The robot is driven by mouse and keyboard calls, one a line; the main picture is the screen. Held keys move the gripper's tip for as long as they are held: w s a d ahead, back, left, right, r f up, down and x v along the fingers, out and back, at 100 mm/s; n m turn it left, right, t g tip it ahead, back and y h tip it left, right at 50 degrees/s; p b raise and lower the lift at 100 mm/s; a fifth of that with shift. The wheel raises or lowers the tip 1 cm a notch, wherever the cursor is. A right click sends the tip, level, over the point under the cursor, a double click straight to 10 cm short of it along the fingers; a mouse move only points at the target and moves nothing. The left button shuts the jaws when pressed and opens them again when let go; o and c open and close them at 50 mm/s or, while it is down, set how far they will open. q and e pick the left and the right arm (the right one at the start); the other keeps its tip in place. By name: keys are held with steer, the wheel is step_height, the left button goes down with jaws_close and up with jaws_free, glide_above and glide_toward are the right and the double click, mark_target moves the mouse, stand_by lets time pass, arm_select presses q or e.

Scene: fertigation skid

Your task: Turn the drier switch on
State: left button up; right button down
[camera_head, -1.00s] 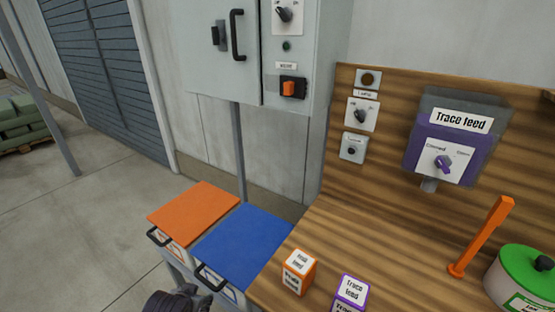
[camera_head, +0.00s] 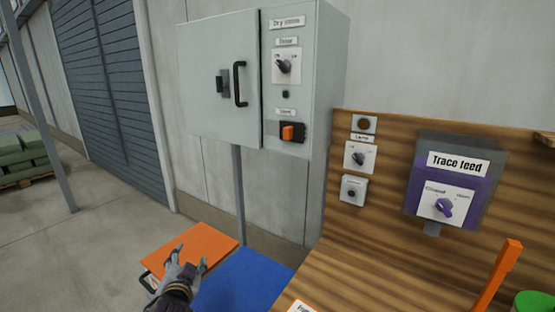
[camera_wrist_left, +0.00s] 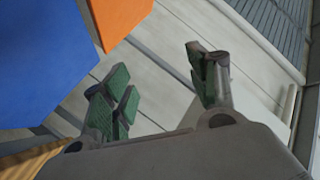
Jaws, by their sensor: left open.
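The drier switch (camera_head: 283,66) is a dark rotary knob on a white plate, high on the right panel of the grey cabinet (camera_head: 220,100). Its small label above seems to read "Drier". The knob points to the upper left. My left gripper (camera_head: 187,257) is open and empty, in front of the orange lid, well below and left of the switch. In the left wrist view both green-padded fingers of the left gripper (camera_wrist_left: 160,85) are spread with nothing between them. My right gripper is not in view.
An orange rocker switch (camera_head: 290,132) sits lower on the same panel. A black door handle (camera_head: 239,83) is left of the panel. An orange lid (camera_head: 205,240) and blue lid (camera_head: 245,280) lie below. A wooden board with a lamp switch (camera_head: 359,156) and trace feed box (camera_head: 455,180) stands right.

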arm_select(q)
steer(key=w+d+r+m+t+h, duration=0.25)
steer(key=r+m+t, duration=0.2)
steer(key=r, duration=0.85)
steer(key=w+d+r+m+t+h, duration=0.15)
steer(key=d+r+m+t, duration=0.3)
steer(key=r, duration=0.85)
steer(key=s+d+r+m+g+h, duration=0.3)
steer(key=d+r+m+g+h, duration=0.5)
steer(key=m, duration=0.9)
steer(key=s+d+r+m+g+h, duration=0.3)
steer(key=d+r+m+g+h, duration=0.2)
steer(key=d+r+m+h, duration=0.7)
steer(key=w+a+r+m+t+y, duration=0.4)
steer(key=w+a+m+y, duration=0.3)
steer(key=a+m+y, duration=0.1)
steer(key=a+y, duration=0.1)
steer(key=y, duration=0.1)
steer(key=shift+a+r+t+y, duration=0.2)
steer(key=shift+t+y, duration=0.1)
steer(key=shift+y, duration=0.1)
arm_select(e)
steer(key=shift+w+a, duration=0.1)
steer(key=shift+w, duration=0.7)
arm_select(q)
steer(key=shift+d, duration=0.1)
